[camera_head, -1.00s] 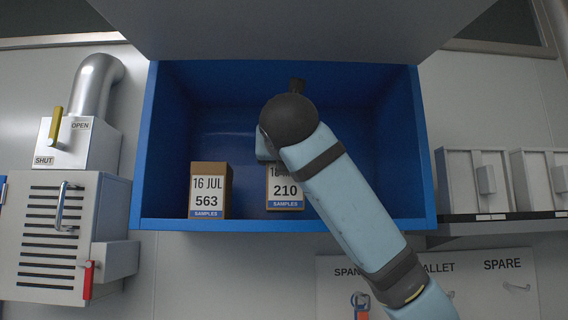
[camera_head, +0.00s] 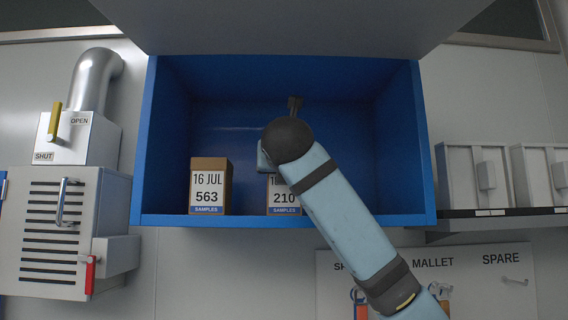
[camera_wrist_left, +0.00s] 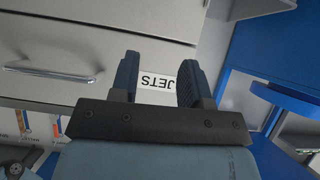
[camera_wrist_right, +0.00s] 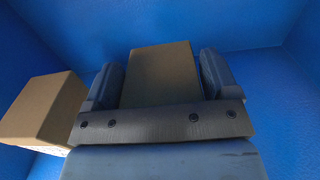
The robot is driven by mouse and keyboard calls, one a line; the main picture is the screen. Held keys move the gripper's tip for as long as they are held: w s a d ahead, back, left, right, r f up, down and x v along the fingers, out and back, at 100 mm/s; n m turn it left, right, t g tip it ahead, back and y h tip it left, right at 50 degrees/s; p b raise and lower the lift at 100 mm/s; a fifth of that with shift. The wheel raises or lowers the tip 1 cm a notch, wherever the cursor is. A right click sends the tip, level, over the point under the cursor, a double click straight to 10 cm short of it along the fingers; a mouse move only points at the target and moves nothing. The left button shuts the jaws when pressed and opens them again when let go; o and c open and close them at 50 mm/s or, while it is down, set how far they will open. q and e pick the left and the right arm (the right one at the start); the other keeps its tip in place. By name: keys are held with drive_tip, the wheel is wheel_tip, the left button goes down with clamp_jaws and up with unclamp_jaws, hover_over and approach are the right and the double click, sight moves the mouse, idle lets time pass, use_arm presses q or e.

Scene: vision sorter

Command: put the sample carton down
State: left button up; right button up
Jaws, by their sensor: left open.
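The sample carton marked 210 (camera_head: 284,198) is inside the blue cupboard (camera_head: 428,190), upright, its bottom level with the floor there and partly hidden by my right arm. My right gripper (camera_wrist_right: 162,85) has its fingers along both sides of this brown carton (camera_wrist_right: 160,75), with no clear gap.
The cupboard walls enclose the cartons at both sides, with free room right of my arm. A vented box (camera_head: 58,230) with a pipe and yellow lever (camera_head: 55,120) is at left. Grey bins (camera_head: 475,180) stand on a shelf at right, above a tool board (camera_head: 490,285).

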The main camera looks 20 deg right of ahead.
drive_tip(key=shift+o, duration=1.1)
drive_tip(key=shift+r, duration=0.1)
drive_tip(key=shift+s+r, duration=0.1)
drive_tip(key=b+v, duration=0.1)
drive_tip(key=v, duration=1.1)
